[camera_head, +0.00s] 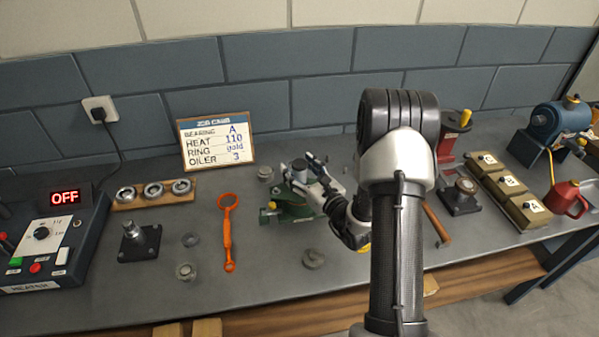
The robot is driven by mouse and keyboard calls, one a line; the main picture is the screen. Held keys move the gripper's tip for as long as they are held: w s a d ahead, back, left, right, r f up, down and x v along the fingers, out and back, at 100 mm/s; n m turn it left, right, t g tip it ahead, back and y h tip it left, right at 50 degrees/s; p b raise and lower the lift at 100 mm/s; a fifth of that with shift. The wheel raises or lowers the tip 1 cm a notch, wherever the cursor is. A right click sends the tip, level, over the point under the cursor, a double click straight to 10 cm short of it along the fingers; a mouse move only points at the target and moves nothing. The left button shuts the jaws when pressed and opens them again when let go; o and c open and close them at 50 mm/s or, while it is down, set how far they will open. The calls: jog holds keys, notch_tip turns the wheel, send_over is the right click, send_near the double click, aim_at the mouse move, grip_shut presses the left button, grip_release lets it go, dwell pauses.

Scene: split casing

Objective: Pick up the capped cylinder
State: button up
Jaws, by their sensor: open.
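A short grey cylinder with a darker top (300,169) stands at the green casing (292,208) in the middle of the bench; it is the likeliest capped cylinder, but it is small in view. My gripper (314,178) is just right of it, its fingers pointing left toward it. The gripper is open. I cannot tell whether a finger touches the cylinder. My arm and gripper hide part of the casing's right side.
An orange wrench (228,235) and loose rings lie left of the casing. A heater (50,240) reading OFF stands far left, beside a bearing rack (125,207). A job card (215,140) stands behind. Lettered boxes (505,186) and a red oil can (566,199) stand right.

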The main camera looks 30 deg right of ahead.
jog(key=c, duration=1.2)
